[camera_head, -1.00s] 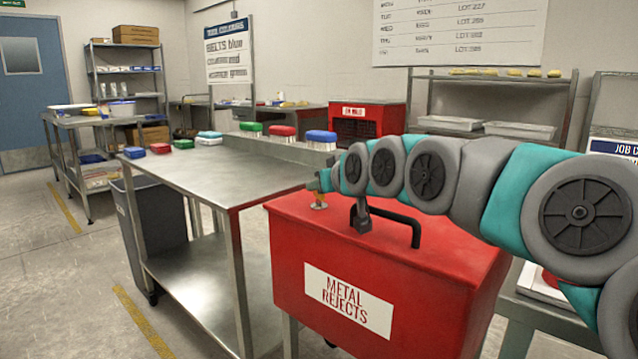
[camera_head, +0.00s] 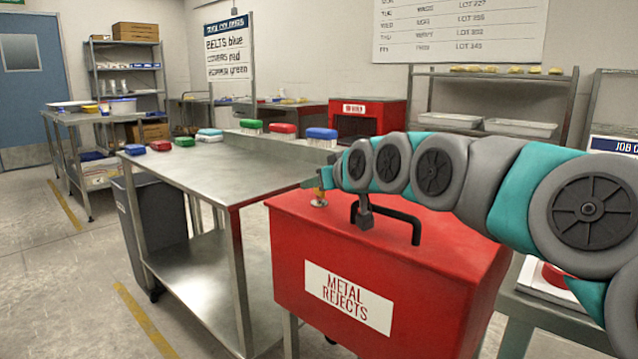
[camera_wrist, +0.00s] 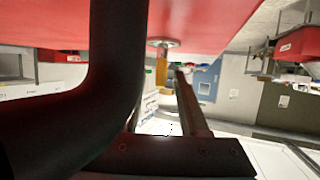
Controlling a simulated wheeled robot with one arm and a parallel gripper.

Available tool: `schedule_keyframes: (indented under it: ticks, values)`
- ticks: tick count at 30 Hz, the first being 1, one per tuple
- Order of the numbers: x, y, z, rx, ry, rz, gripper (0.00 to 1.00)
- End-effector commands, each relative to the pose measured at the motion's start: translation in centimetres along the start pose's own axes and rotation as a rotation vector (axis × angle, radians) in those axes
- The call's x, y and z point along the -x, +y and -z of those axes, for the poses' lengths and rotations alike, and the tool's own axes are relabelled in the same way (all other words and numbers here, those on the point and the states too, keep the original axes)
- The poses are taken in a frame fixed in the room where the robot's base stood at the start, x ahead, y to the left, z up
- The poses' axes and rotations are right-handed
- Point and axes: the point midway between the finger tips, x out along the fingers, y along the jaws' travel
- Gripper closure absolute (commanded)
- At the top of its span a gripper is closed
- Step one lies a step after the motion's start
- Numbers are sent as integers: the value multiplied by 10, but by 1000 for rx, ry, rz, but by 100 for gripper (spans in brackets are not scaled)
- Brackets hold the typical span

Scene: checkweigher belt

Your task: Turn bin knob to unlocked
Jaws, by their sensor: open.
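The bin knob is a small brass-coloured knob on a round silver plate (camera_head: 319,203). It stands on the red lid of the METAL REJECTS bin (camera_head: 290,250), near its back left corner. My gripper (camera_head: 316,183) is low over the lid at the knob, pointing left. In the wrist view, the brass knob (camera_wrist: 161,70) hangs from its plate at top centre. One open finger (camera_wrist: 188,100) lies just right of it. The other finger is mostly hidden by the black handle, so I cannot tell whether either touches the knob. The knob's lock marking is not readable.
The black lid handle (camera_head: 400,222) arches beside my gripper and wrist, and fills the left of the wrist view (camera_wrist: 110,80). A steel table (camera_head: 190,172) with several coloured brushes stands left of the bin. Floor at the far left is clear.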

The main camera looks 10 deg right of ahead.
Motion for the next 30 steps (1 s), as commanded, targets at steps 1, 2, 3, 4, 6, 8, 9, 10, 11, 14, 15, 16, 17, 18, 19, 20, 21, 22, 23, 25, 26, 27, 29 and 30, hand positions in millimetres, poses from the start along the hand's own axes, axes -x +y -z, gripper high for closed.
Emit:
schedule_keyframes:
  ticks: [1,2,3,4,6,8,9,10,11,14,15,16,17,18,19,20,21,22,23,25,26,27,29,30]
  values:
    - [0,0,0,0,0,0,56]
    - [0,0,0,0,0,0,56]
    - [0,0,0,0,0,0,56]
    - [0,0,0,0,0,0,56]
    - [2,0,0,0,1,0,56]
    - [5,0,0,0,1,0,56]
    - [8,0,0,0,2,0,56]
    - [11,0,1,0,2,0,56]
    - [14,0,1,0,3,0,56]
    - [25,0,0,0,4,0,56]
    - [31,0,0,0,3,-1,56]
    - [35,0,0,0,3,-1,56]
    - [40,0,0,0,3,-1,56]
    - [47,0,0,0,3,-1,56]
    - [52,0,0,0,3,-1,56]
    - [57,0,0,0,3,-1,56]
    - [63,0,0,0,3,0,56]
    - [66,0,0,0,3,0,56]
    - [69,0,0,0,2,0,56]
    - [75,0,0,0,2,0,56]
    - [76,0,0,0,2,0,56]
    - [77,0,0,0,1,0,56]
    - [78,0,0,0,1,0,56]
    - [78,0,0,0,0,0,56]
